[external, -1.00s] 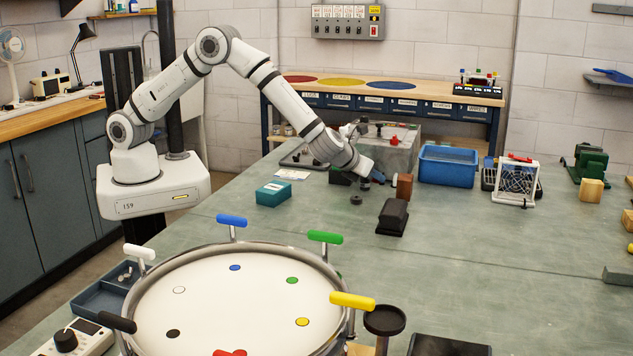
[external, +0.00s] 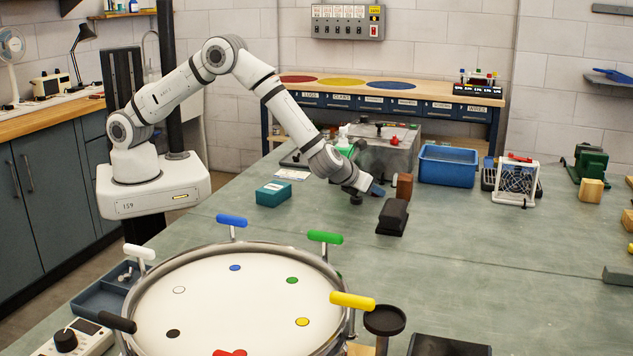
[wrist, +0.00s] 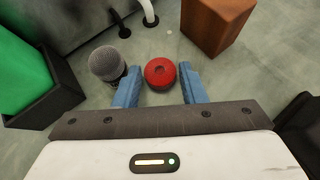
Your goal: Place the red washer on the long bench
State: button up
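A round red piece with a small dimple, which I take for the red washer (wrist: 160,75), lies on a grey-green top in the wrist view. My gripper (wrist: 160,70) is open, with its blue fingers on either side of the red piece. Whether they touch it I cannot tell. In the external view my gripper (external: 366,194) is low over the large grey-green bench (external: 480,260); the red piece is not discernible there. A wood-topped bench (external: 440,98) with red, yellow and blue discs stands at the back wall. Which bench is the long one is unclear.
A brown wooden block (wrist: 215,22) stands beyond to the right, and a green item in a black holder (wrist: 40,100) at left. A black block (external: 392,217) and blue bin (external: 447,166) are nearby.

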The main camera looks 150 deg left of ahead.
jog(key=shift+r+p, duration=0.25)
jog(key=shift+p, duration=0.05)
jog(key=b+v, duration=0.1)
jog(key=v, duration=1.1)
jog(key=shift+b, duration=0.35)
